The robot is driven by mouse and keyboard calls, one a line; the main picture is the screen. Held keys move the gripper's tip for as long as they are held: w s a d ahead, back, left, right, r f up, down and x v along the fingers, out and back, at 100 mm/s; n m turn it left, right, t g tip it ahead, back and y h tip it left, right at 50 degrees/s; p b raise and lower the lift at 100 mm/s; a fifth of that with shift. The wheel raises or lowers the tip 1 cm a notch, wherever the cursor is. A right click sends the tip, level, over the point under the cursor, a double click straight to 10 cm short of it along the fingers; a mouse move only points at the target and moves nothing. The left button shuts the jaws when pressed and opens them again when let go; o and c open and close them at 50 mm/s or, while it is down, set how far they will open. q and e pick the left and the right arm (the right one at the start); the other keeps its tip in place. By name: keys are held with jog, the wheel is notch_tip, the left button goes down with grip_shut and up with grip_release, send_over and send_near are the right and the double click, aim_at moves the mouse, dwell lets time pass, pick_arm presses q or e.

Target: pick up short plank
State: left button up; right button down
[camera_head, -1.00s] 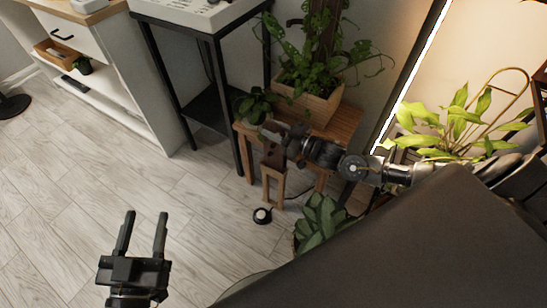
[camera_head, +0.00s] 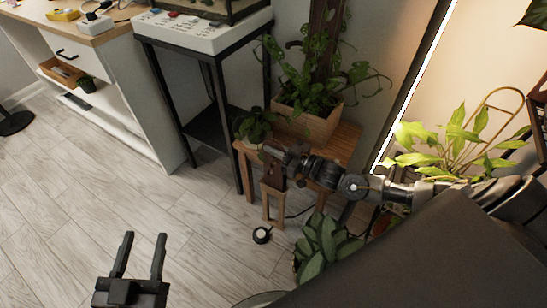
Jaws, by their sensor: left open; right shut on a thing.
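My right gripper (camera_head: 272,156) is in front of the wooden plant bench (camera_head: 340,143), just above a small light-wood stand (camera_head: 273,203). It is shut on a small dark brown piece (camera_head: 273,171), which looks like the short plank. The piece is mostly hidden by the gripper, and I cannot tell whether it touches the stand below. My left gripper (camera_head: 143,245) is open and empty over the bare floor at the lower left.
A potted plant in a wooden box (camera_head: 308,124) and a smaller plant (camera_head: 254,126) stand on the bench. A leafy floor plant (camera_head: 325,248) and a small round black-and-white object (camera_head: 262,235) are below. A black metal stand (camera_head: 217,100) is at left. The left floor is clear.

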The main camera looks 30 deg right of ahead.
notch_tip(320, 180, up, 8)
jog(key=p, duration=0.2)
jog(key=shift+r+p, duration=0.2)
jog(key=shift+p, duration=0.2)
pick_arm(q)
jog(key=s+a+f+n+g+y+p, duration=0.1)
jog(key=s+a+f+g+y, duration=0.2)
jog(key=a+f+g+y, duration=0.1)
jog(key=s+a+f+n+g+y+p, duration=0.1)
jog(key=s+a+f+n+g+y, duration=0.1)
jog(key=s+a+f+g+y, duration=0.2)
jog(key=shift+s+a+f+g, duration=0.15)
jog(key=shift+a+f+g, duration=1.6)
jog(key=shift+f, duration=1.5)
pick_arm(e)
notch_tip(320, 180, up, 10)
jog(key=shift+f, duration=0.2)
pick_arm(q)
jog(key=shift+a+t, duration=0.25)
